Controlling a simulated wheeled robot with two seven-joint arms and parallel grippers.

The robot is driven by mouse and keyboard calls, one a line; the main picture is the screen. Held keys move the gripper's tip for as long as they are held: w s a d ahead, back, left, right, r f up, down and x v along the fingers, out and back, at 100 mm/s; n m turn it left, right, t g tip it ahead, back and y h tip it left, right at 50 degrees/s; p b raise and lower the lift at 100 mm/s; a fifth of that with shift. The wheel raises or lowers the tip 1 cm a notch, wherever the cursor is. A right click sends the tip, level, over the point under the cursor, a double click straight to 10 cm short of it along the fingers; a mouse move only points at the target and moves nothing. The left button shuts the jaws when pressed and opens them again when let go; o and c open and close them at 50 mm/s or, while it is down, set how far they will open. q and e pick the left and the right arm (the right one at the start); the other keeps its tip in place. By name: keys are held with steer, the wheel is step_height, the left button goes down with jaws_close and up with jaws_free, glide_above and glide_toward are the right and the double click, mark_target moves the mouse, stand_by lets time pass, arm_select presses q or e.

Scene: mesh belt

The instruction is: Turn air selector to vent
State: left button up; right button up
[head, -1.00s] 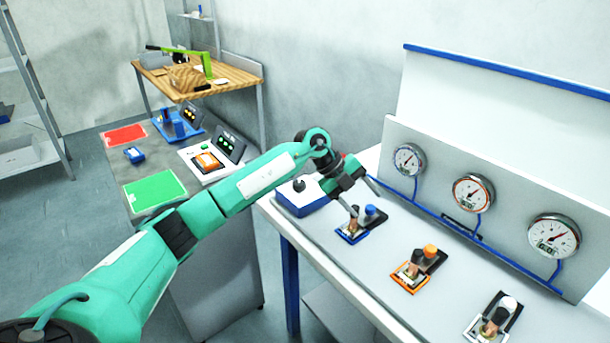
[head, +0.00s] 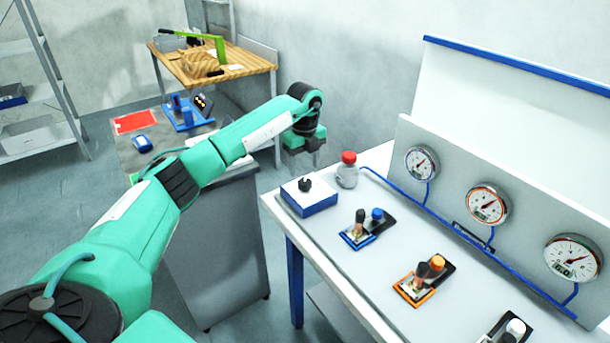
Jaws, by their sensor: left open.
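A white-topped blue box with a black knob, which looks like the air selector (head: 309,197), sits at the near left corner of the white bench. Its markings are too small to read, so I cannot tell its setting. My left gripper (head: 305,160) is open and empty, pointing down behind the box in the picture, apart from the knob. Its fingers are small and partly hidden by the wrist. My right gripper is not in view.
Blue (head: 366,230), orange (head: 423,282) and white-capped (head: 510,330) valve units line the bench (head: 345,285). Three gauges (head: 487,205) sit on the back panel, with blue piping below.

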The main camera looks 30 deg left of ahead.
mark_target(305, 181)
arm_select(q)
step_height(305, 181, down, 5)
steer(key=shift+r+p, duration=0.1)
steer(key=shift+p, duration=0.4)
steer(key=shift+f, duration=0.45)
steer(key=c, duration=1)
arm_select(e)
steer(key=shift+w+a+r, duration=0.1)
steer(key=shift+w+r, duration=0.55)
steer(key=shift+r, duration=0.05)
